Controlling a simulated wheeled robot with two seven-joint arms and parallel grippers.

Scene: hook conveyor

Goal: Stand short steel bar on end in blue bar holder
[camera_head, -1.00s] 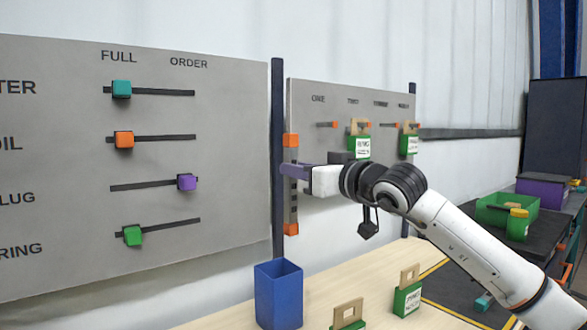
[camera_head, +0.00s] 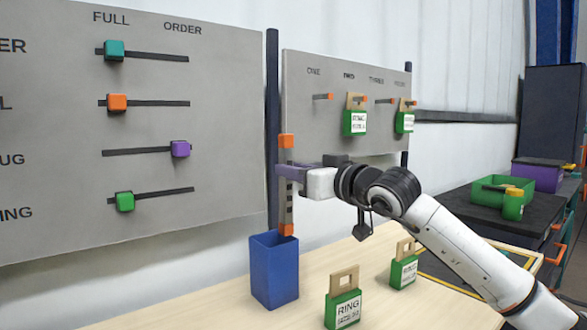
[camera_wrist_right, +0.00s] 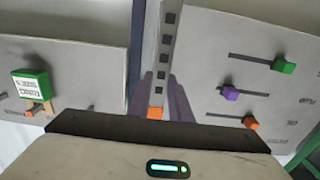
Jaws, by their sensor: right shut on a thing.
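The short steel bar (camera_head: 289,205), grey with dark square marks and orange ends, stands upright in the air. My right gripper (camera_head: 287,172) is shut on it, with purple fingers around its middle. In the right wrist view the bar (camera_wrist_right: 168,60) runs between the two fingers (camera_wrist_right: 163,104), one orange end near me. The blue bar holder (camera_head: 274,272), an open-topped box, stands on the table below. The bar's lower end is at the height of the holder's rim in the picture, toward its right side; I cannot tell whether it is inside the mouth. My left gripper is not in view.
Two green tagged blocks (camera_head: 343,308) (camera_head: 403,270) stand on the wooden table (camera_head: 225,312) right of the holder. A slider board (camera_head: 60,185) and a smaller peg board (camera_head: 320,120) stand behind. A green bin (camera_head: 490,190) is at the far right.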

